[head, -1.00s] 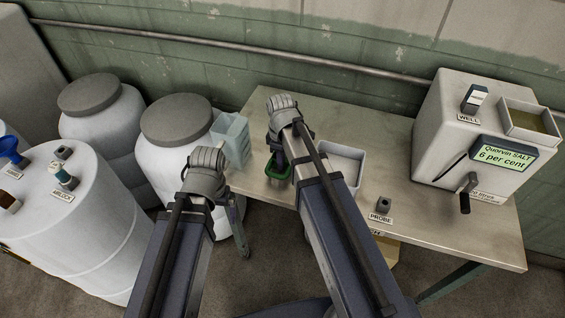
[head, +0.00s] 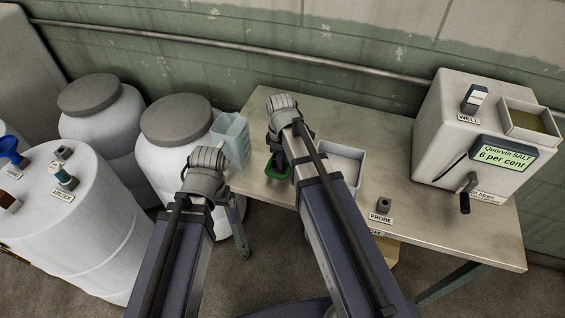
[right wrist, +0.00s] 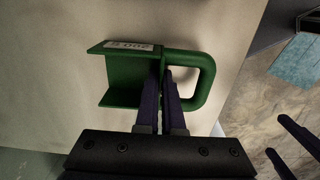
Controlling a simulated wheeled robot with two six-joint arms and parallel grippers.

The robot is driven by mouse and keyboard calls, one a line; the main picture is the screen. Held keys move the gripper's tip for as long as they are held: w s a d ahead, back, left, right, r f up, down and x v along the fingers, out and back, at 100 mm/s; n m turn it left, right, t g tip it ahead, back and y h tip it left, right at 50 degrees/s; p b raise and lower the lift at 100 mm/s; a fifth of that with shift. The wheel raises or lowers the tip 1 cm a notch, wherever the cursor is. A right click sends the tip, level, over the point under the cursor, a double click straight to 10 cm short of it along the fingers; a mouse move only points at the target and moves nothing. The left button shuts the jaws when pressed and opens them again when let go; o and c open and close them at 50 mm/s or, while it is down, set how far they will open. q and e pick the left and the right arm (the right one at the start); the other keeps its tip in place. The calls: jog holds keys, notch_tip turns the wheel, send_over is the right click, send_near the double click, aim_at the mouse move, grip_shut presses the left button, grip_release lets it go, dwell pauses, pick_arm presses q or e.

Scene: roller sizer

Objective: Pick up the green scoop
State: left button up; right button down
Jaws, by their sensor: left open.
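The green scoop (head: 279,171) rests on the bench, partly hidden by my right arm in the head view. In the right wrist view the scoop (right wrist: 124,80) has an open tray with a white label on its left and a looped handle on its right. My right gripper (right wrist: 163,72) has its two fingers close together on either side of the scoop where tray and handle meet, gripping it there. My left gripper (head: 241,225) is empty and open, low beside the bench's left edge. Its two fingers also show in the right wrist view (right wrist: 284,146).
A pale translucent tub (head: 232,138) stands on the bench's left corner. A white open container (head: 345,160) is right of the scoop. A white machine (head: 470,125) with a screen stands at the right. White drums (head: 183,150) stand left of the bench (head: 400,215).

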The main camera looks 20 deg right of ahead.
pick_arm(q)
jog(key=shift+r, duration=0.15)
pick_arm(e)
jog(key=shift+r, duration=0.15)
notch_tip(320, 180, up, 10)
jog(key=p, duration=1)
pick_arm(q)
notch_tip(320, 180, up, 10)
